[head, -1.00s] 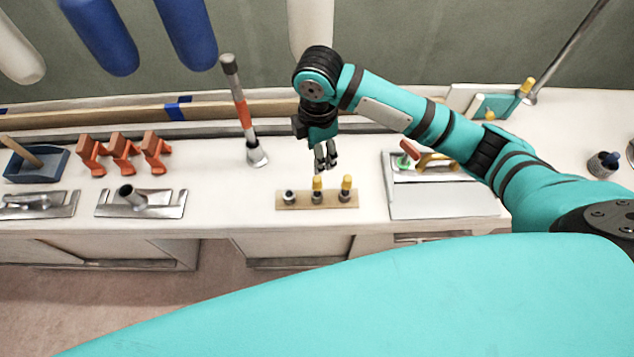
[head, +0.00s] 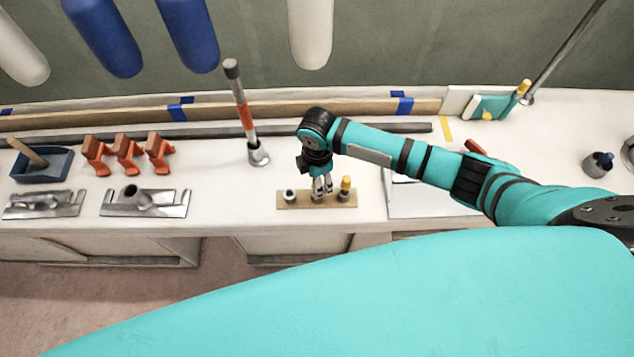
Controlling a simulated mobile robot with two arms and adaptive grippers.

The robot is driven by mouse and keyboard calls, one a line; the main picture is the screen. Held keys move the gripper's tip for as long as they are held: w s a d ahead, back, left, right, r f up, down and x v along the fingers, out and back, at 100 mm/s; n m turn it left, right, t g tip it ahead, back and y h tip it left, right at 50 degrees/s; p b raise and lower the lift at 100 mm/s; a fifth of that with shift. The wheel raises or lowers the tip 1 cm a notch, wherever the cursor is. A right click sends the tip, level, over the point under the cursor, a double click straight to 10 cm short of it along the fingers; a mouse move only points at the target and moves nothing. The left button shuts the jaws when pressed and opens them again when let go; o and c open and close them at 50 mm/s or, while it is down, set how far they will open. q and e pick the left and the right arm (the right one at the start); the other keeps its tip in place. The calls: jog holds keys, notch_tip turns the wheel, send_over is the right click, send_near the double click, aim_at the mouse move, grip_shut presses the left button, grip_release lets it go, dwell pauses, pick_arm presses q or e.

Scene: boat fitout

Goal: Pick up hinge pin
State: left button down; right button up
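A wooden block (head: 299,201) on the bench holds a row of small upright pieces. At its right end stands a yellow-topped pin (head: 345,186), probably a hinge pin. At its left end is a grey piece without a yellow top (head: 290,196). My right gripper (head: 322,196) points down over the middle of the block, its fingers at the middle pin's place. They hide that pin, and I cannot tell whether they are closed on it. My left gripper is out of view.
Left of the block are a socket with an upright orange-and-grey rod (head: 243,113), orange clamps (head: 126,152), metal plates (head: 146,204) and a blue tray (head: 42,168). A light tray (head: 418,203) lies right, partly under my arm. Fenders (head: 104,38) hang behind.

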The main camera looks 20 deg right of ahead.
grip_shut()
dwell(0.3)
jog(key=shift+r, duration=0.1)
